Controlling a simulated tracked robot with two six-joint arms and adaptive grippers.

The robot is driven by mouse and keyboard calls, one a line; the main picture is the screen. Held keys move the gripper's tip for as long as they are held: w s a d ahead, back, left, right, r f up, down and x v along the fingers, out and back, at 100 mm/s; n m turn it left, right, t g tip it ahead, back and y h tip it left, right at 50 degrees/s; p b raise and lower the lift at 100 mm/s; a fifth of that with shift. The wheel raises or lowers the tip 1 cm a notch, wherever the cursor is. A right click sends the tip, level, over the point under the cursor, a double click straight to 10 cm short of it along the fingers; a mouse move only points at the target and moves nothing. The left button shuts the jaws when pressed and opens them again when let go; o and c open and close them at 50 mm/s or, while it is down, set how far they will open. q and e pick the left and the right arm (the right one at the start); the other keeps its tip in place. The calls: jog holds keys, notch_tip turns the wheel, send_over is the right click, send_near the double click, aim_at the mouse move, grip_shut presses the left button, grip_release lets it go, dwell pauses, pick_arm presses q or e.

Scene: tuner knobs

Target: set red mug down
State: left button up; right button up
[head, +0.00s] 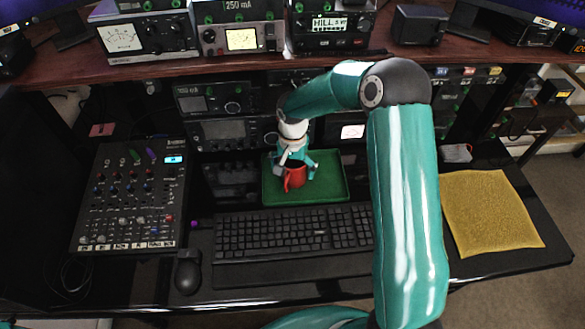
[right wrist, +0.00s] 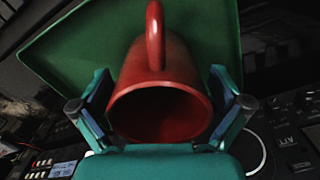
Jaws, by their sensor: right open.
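The red mug (head: 293,175) is at the green tray (head: 335,189) behind the keyboard. In the right wrist view the mug (right wrist: 168,80) shows its open mouth toward the camera and its handle at the top. The green tray (right wrist: 85,40) fills the background behind it. My right gripper (head: 296,168) is at the mug from above. In the right wrist view its two fingers (right wrist: 160,108) stand open on either side of the mug. Whether the mug's base touches the tray is hard to tell. My left gripper does not show.
A black keyboard (head: 292,232) lies in front of the tray, with a mouse (head: 188,271) and a mixer (head: 132,195) to the left. A yellow cloth (head: 490,212) lies at the right. Radio units stand behind under a wooden shelf (head: 190,66).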

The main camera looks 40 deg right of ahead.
notch_tip(320, 180, up, 8)
jog(key=p, duration=0.4)
jog(key=shift+f, duration=0.15)
dwell(0.3)
